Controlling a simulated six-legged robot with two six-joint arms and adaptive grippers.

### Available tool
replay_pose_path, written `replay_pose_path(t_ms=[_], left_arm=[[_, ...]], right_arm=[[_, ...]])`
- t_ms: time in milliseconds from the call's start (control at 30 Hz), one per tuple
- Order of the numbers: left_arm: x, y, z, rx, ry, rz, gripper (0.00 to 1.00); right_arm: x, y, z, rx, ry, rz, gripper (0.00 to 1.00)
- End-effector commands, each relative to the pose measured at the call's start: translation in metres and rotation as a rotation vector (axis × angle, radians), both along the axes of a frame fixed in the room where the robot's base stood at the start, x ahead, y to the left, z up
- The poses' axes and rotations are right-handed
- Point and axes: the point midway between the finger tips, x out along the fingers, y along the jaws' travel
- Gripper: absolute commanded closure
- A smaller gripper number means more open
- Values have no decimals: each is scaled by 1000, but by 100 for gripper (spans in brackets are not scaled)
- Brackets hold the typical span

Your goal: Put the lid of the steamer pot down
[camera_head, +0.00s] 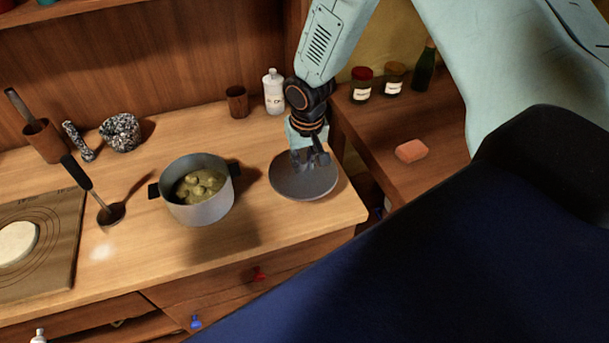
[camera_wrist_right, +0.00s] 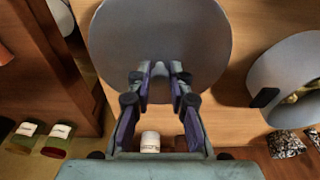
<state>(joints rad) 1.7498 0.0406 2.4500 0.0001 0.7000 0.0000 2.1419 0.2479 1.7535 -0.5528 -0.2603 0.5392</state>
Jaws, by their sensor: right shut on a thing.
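The round grey lid (camera_head: 303,187) is at the right end of the wooden counter, to the right of the pot; it also fills the upper middle of the right wrist view (camera_wrist_right: 160,35). My right gripper (camera_head: 310,160) is above the lid and shut on its knob, which the fingers mostly hide (camera_wrist_right: 160,72). The lid looks level and at or very near the counter top; I cannot tell if it touches. The grey steamer pot (camera_head: 203,212) stands uncovered with pale green round food inside. My left gripper is not in view.
A ladle (camera_head: 110,214), mortar and pestle (camera_head: 120,132) and a board with dough (camera_head: 45,262) lie left of the pot. A white bottle (camera_head: 273,92) and wooden cup (camera_head: 237,101) stand behind. Jars (camera_head: 361,84) and a sponge (camera_head: 411,151) are on the side counter.

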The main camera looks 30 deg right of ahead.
Motion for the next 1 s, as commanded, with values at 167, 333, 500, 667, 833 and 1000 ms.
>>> replay_pose_path(t_ms=[167, 333, 500, 667, 833, 1000], left_arm=[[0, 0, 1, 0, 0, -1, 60], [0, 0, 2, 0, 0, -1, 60], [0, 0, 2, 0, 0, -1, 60], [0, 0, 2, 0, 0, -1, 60], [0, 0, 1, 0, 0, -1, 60], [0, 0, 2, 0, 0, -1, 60]], right_arm=[[0, 0, -16, 0, 0, 2, 100], [0, -1, -41, -1, 1, 3, 100], [0, -2, -50, 0, -2, 3, 100], [0, -2, -50, 0, -2, 3, 100], [-1, -2, -51, 0, -1, 3, 77], [-1, -2, -51, 1, 0, 3, 62]])
